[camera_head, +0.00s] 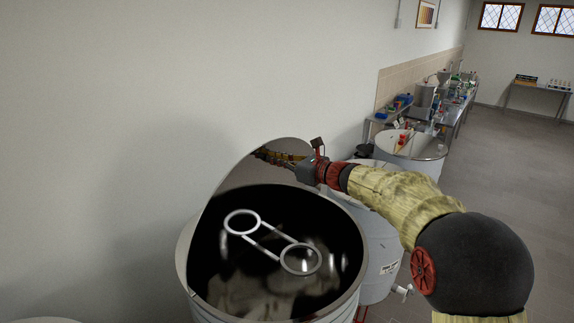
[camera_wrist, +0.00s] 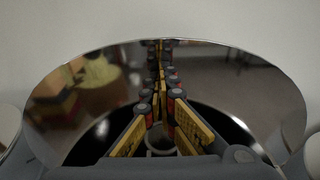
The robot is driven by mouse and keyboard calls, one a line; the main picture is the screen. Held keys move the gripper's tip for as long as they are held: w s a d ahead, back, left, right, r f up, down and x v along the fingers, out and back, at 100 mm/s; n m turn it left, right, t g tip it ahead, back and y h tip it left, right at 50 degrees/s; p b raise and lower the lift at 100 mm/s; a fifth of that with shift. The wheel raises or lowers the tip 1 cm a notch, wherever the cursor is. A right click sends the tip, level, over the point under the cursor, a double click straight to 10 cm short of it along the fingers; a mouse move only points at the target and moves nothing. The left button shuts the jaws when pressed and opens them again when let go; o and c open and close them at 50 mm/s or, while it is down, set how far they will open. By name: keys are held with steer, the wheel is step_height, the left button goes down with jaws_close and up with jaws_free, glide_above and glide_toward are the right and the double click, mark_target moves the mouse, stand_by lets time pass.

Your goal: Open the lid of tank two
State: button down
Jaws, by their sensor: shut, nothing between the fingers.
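A large metal tank (camera_head: 182,262) stands in the near middle of the head view, with a dark mouth. Its mirror-like round lid (camera_head: 262,172) is raised and tilted up on the wall side. The lid fills much of the wrist view (camera_wrist: 240,85) and reflects my fingers. Two pale rings joined by bars (camera_head: 268,240) show within the dark mouth; I cannot tell whether they are fixed there or reflected. My gripper (camera_head: 299,170) is shut and empty, pointing at the lid's face. In the wrist view my gripper (camera_wrist: 158,98) is close to it; contact is unclear.
Another tank (camera_head: 380,250) with a label and a tap stands just behind, partly hidden by my arm. The floor (camera_head: 510,180) at right is clear.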

mark_target(268, 173)
steer(key=shift+w+a+r+g+h+p, duration=0.15)
steer(key=shift+w+a+h+p, duration=0.1)
steer(key=shift+w+a, duration=0.3)
steer(key=shift+w+a+f+g+h+p, duration=0.15)
steer(key=shift+w+a+p, duration=0.15)
steer(key=shift+a, duration=0.4)
steer(key=shift+r, duration=0.1)
